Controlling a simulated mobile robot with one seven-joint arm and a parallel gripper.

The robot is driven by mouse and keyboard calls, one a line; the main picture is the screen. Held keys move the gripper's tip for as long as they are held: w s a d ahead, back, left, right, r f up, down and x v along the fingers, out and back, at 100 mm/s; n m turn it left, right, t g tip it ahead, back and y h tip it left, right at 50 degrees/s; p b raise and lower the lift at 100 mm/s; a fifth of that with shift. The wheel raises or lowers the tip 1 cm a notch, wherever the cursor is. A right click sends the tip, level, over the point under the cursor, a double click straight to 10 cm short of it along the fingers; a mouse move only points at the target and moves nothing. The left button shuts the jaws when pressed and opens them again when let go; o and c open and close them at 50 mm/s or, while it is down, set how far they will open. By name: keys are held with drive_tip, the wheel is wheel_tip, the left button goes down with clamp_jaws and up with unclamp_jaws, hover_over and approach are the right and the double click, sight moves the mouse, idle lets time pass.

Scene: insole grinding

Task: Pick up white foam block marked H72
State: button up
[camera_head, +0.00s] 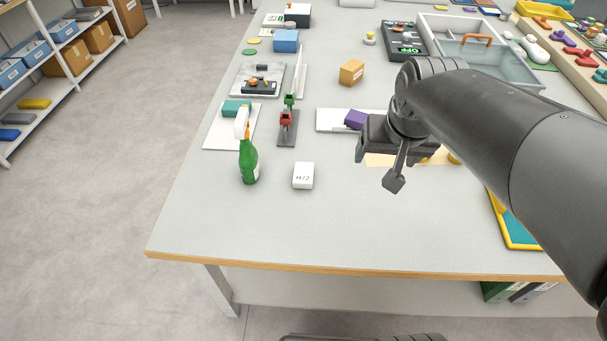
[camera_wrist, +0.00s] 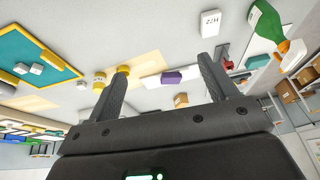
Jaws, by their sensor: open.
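The white foam block marked H72 (camera_head: 303,176) lies on the grey table, near its front left part, just right of a green spray bottle (camera_head: 248,150). It also shows at the top of the wrist view (camera_wrist: 210,23), with its H72 mark visible. My gripper (camera_head: 394,182) is above the table, to the right of the block and apart from it. In the wrist view my gripper (camera_wrist: 163,72) has its two fingers spread wide with nothing between them. In the head view my arm hides part of the table's right side.
Behind the block stand a dark stand with red and green parts (camera_head: 287,125) and a white board with a purple block (camera_head: 355,120). A tan block (camera_head: 352,72) lies farther back. A yellow-framed teal tray (camera_head: 522,232) is at right. The table (camera_head: 270,225) is clear in front of the block.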

drive_tip(key=w+a+f+g, duration=0.2)
drive_tip(key=w+a+f, duration=0.45)
drive_tip(key=w, duration=0.45)
drive_tip(key=g, duration=0.1)
approach(303, 173)
drive_tip(key=f, duration=0.3)
drive_tip(key=w+f, duration=0.1)
drive_tip(key=f, duration=0.5)
drive_tip(key=shift+w+a+f, duration=0.1)
drive_tip(key=shift+w+f, duration=0.1)
drive_tip(key=shift+f, duration=0.1)
drive_tip(key=shift+f, duration=0.1)
drive_tip(key=c, duration=1)
drive_tip(key=shift+c, duration=0.2)
